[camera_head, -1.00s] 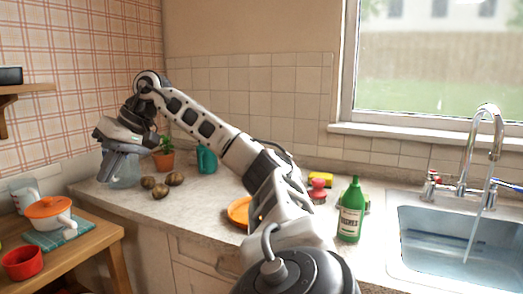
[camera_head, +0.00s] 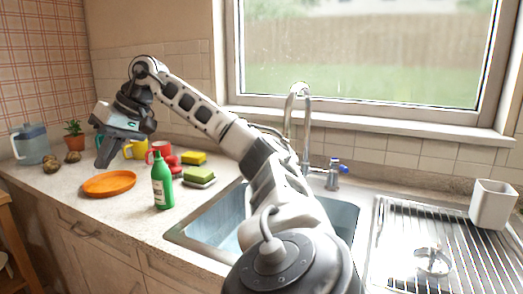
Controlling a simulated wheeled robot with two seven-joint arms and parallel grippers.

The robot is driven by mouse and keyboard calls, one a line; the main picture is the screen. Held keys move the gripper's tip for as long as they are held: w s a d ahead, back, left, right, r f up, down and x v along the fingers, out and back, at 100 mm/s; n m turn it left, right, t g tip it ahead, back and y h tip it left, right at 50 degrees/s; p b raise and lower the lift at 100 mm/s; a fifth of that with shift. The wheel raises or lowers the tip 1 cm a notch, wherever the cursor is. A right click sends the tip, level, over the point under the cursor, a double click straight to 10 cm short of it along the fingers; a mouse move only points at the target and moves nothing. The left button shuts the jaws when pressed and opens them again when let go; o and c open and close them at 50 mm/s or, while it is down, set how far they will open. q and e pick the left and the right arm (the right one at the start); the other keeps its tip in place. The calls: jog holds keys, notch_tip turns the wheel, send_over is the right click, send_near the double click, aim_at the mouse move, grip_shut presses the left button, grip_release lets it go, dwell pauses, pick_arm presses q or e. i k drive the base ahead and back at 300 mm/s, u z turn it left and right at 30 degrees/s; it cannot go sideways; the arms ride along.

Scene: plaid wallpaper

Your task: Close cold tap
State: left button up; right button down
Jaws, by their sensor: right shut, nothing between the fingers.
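The chrome faucet (camera_head: 305,115) stands behind the sink (camera_head: 345,218), its spout curving to the left. The cold tap (camera_head: 338,167) has a blue handle and sits at the right of the faucet base. My right arm crosses in front of the sink and hides the faucet's left side, the hot tap and any stream below the spout. My right gripper (camera_head: 104,162) is shut and empty, pointing down over the left counter. It is far to the left of the cold tap and apart from it. My left gripper is not in view.
A green bottle (camera_head: 161,180), an orange plate (camera_head: 109,184), sponges (camera_head: 199,174) and mugs (camera_head: 136,149) stand on the left counter. A drying rack (camera_head: 440,240) with a white holder (camera_head: 493,204) is right of the sink. The window sill (camera_head: 380,128) runs behind the faucet.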

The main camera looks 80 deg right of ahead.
aim_at(335, 162)
jog(key=k, duration=0.4)
jog(key=z, duration=1.85)
jog(key=i, duration=0.5)
jog(key=u, duration=0.05)
